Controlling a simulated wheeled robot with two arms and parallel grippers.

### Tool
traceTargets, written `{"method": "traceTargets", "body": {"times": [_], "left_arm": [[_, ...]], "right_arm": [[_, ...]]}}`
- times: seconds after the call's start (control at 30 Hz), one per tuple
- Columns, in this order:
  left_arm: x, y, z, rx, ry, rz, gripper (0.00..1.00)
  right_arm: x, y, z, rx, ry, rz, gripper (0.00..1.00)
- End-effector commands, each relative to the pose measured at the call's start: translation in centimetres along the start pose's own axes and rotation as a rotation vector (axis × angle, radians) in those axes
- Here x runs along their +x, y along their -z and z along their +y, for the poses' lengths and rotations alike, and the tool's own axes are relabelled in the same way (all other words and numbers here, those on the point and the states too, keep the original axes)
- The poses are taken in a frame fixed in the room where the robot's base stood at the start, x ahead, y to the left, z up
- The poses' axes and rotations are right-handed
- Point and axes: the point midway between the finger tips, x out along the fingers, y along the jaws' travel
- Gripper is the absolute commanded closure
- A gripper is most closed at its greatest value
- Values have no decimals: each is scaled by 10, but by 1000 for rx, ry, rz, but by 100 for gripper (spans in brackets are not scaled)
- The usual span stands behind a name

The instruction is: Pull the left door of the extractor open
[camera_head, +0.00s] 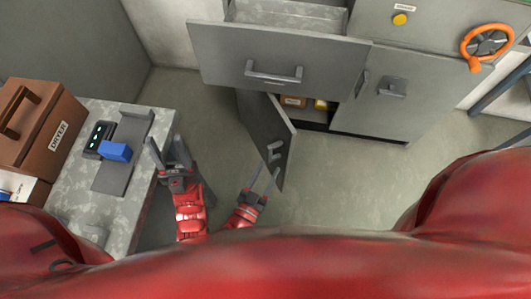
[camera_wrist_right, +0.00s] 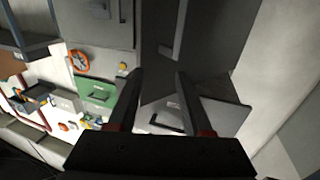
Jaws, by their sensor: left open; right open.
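The left door (camera_head: 262,125) of the grey cabinet stands partly open in the head view, swung outward below the pulled-out drawer (camera_head: 230,55). Its handle (camera_head: 273,152) is on the face near the free edge. My right gripper (camera_head: 265,176) is open just below that handle, its fingers pointing up toward the door; I cannot tell if they touch it. In the right wrist view its two fingers (camera_wrist_right: 157,75) are apart with nothing clearly between them. My left gripper (camera_head: 166,146) is open and empty beside the worktop's right edge. The right door (camera_head: 375,105) looks shut.
The worktop (camera_head: 135,185) at left carries a brown dryer case (camera_head: 45,130), a dark device (camera_head: 98,138) and a blue block (camera_head: 115,151). Small boxes (camera_head: 292,101) show inside the cabinet. An orange wheel (camera_head: 487,42) is at upper right. Floor (camera_head: 340,180) right of the door is clear.

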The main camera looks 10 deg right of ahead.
Motion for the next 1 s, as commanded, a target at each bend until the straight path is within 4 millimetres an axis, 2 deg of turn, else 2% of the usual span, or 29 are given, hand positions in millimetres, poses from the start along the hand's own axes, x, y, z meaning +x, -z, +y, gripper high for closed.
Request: {"method": "traceTargets", "body": {"times": [0.03, 0.1, 0.3, 0.5, 0.73, 0.87, 1.0], "left_arm": [[1, 0, 0, 0, 0, 0, 50], [1, 0, 0, 0, 0, 0, 50], [2, 0, 0, 0, 0, 0, 50], [2, 0, 0, 0, 0, 0, 50], [2, 0, 0, 0, 0, 0, 50], [2, 0, 0, 0, 0, 0, 50], [3, 0, 0, 0, 0, 0, 50]], "right_arm": [[-14, 0, 6, -1, 2, -5, 50], [-28, 2, 13, -1, 3, -6, 50], [-59, 4, 28, 2, 3, -6, 50], [-70, 5, 34, 2, 3, -6, 50], [-70, 5, 34, 2, 3, -6, 50], [-67, 4, 33, 5, 4, -8, 72], [-46, -5, 32, 24, 11, -20, 97]]}}
